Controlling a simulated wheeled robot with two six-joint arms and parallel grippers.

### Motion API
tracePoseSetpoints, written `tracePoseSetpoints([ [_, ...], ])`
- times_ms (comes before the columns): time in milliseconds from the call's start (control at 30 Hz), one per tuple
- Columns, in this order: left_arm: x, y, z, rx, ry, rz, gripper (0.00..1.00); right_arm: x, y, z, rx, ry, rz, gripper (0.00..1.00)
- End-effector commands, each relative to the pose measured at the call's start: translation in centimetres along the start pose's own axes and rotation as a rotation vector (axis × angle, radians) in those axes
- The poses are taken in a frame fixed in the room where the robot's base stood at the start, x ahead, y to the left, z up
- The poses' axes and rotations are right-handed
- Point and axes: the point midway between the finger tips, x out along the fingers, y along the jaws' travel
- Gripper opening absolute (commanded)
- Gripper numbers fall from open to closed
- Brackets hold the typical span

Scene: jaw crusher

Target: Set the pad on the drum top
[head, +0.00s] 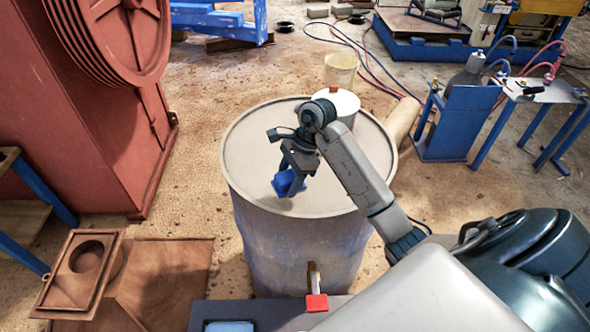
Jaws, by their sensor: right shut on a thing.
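A grey drum (302,250) stands upright in the middle of the head view, and its round, flat drum top (248,150) has a raised rim. My right gripper (292,171) reaches over the drum from the right and points down. It is shut on a small blue pad (285,186), which is over the near-middle part of the drum top. The pad looks tilted, and its upper part is partly hidden by the fingers. I cannot tell whether the pad touches the top. My left gripper is not in view.
A white container with a red cap (342,103) stands by the drum's far rim, partly behind my arm. A large red machine (80,120) is on the left. A blue stand (448,125) is at the right. The drum top's left part is clear.

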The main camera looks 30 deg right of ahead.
Motion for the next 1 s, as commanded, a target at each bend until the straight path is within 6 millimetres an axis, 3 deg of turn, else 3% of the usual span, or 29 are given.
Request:
tracePoseSetpoints([
  [200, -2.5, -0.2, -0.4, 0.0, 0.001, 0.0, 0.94, -1.3, -3.8, -2.5, 0.003, 0.0, 0.001, 0.36],
  [400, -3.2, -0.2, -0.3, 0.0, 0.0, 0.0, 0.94, -1.3, -5.7, -4.0, 0.0, -0.001, -0.001, 0.36],
  [567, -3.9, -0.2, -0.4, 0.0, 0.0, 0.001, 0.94, -1.3, -6.5, -4.6, 0.001, -0.001, 0.002, 0.36],
  [733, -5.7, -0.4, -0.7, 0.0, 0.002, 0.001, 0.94, 1.0, -6.3, -5.5, 0.001, -0.002, 0.003, 0.36],
  [1000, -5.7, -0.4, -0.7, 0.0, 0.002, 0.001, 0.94, 2.0, -6.4, -5.9, -0.002, -0.001, -0.001, 0.36],
])
